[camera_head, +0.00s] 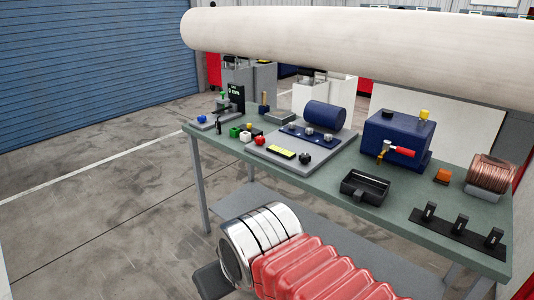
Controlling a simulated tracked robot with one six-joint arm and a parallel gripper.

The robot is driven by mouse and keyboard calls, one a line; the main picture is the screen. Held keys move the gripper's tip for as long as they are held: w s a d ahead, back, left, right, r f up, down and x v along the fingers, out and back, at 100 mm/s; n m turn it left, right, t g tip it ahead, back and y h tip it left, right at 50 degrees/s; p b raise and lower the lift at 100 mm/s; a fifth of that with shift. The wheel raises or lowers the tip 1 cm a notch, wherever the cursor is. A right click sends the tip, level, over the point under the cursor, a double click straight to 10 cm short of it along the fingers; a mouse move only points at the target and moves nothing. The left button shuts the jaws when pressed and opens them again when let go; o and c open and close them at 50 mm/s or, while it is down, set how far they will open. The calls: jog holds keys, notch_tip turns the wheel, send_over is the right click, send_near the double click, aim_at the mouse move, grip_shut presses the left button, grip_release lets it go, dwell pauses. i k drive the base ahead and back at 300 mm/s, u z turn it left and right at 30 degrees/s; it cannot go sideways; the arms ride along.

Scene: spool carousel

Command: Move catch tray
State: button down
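The catch tray is probably the small black open tray (365,187) on the green bench top. It sits near the front edge, apart from and in front of a dark blue tank (397,135) with a red-handled brass tap (392,151). The tray looks empty and lies flat. My gripper cannot be made out in this view, and nothing is seen touching the tray.
A large pale cylinder and red bellows, probably mine, cross the view.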

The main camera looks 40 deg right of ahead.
aim_at(369, 189)
jog(key=z, duration=0.4)
jog(key=i, duration=0.55)
jog(key=z, duration=0.65)
jog(key=i, duration=0.6)
jog(key=z, duration=0.3)
